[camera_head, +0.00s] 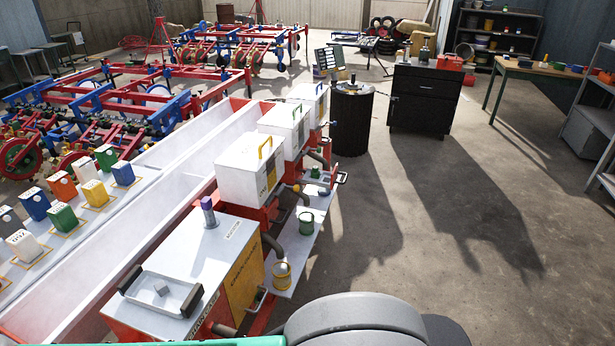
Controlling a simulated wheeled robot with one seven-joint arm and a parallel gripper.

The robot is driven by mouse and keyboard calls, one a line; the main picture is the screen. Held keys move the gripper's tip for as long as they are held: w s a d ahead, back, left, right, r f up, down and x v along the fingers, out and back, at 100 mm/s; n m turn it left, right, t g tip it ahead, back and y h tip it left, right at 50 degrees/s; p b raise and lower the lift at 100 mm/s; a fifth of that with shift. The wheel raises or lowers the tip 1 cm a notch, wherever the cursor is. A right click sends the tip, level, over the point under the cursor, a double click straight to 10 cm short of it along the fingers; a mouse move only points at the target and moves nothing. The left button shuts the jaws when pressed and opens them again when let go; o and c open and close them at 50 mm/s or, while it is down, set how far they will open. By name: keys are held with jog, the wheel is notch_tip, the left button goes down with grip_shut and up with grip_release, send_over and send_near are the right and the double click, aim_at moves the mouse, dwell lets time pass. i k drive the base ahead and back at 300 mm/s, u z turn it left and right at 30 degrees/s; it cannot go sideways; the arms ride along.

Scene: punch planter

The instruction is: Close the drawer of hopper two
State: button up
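A row of white-topped hoppers runs along the planter: the nearest (198,247), then others behind it (243,172), (284,128) and (309,98). I cannot read which one is hopper two. Red units with metal handles sit below them; one handle (258,299) is at the nearest hopper, another (302,194) is at the second from the front, and one (341,177) stands out farther back. From this angle I cannot tell which drawer is open. My gripper is not in view; a dark grey rounded part of my arm fills the bottom middle.
A shelf with a green pot (306,223) and a yellow pot (282,273) juts out beside the hoppers. A black drum (352,120) and a black cabinet (424,98) stand beyond. The concrete floor (430,240) to the right is clear.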

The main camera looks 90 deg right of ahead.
aim_at(327, 179)
jog(key=z, duration=0.05)
jog(key=k, duration=1.6)
jog(key=z, duration=2.2)
jog(key=i, duration=2.25)
jog(key=u, duration=0.45)
